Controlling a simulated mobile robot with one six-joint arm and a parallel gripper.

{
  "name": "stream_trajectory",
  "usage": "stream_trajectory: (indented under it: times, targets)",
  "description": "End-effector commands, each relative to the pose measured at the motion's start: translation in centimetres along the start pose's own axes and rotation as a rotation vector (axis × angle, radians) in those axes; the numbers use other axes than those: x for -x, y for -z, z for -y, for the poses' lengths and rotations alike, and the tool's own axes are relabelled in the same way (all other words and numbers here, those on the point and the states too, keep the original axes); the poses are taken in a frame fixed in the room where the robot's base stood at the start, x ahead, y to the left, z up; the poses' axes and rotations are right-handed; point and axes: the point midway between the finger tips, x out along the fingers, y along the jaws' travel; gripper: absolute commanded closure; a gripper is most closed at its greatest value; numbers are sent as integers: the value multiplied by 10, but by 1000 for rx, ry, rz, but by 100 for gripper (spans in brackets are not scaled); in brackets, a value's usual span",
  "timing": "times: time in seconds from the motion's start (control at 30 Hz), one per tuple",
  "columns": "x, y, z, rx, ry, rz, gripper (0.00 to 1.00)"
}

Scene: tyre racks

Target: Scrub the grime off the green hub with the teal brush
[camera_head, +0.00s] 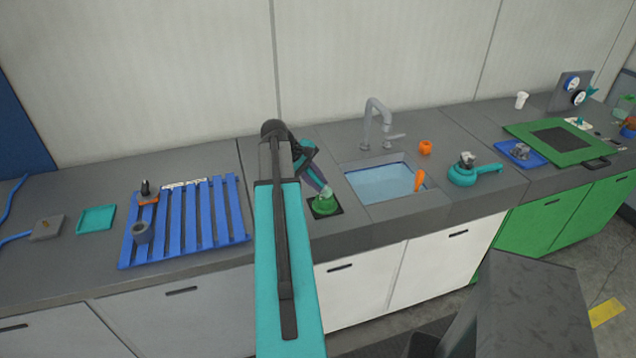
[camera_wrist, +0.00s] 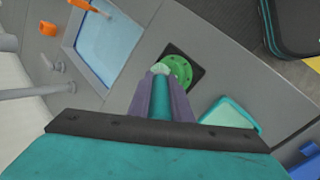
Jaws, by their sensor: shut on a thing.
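My gripper (camera_head: 319,184) is shut on the teal brush (camera_wrist: 162,104), whose handle stands between the two purple-grey fingers in the wrist view. The brush's pale bristle head (camera_wrist: 160,69) points towards the green hub. The green hub (camera_head: 324,207) sits on a dark square pad in the counter, left of the sink. In the wrist view the round hub (camera_wrist: 179,71) shows several small dark holes. The bristles overlap the hub's left edge there; I cannot tell whether they touch it. No clear grime shows on the visible part of the hub.
The sink (camera_head: 346,170) with its grey tap (camera_head: 372,120) lies right of the hub, with an orange-handled tool (camera_head: 419,180) at its edge. A teal-rimmed tray (camera_wrist: 259,129) lies beside the pad. A blue slatted rack (camera_head: 206,212) stands further left.

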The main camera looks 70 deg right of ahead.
Motion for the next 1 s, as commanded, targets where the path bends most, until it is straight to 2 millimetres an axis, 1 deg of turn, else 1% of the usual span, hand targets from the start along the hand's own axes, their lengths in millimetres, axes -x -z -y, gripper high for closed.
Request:
stream_trajectory:
  times: [0.5,1.0]
  targets:
    - [11,8,17,0,-1,0,100]
    - [10,8,17,0,0,0,100]
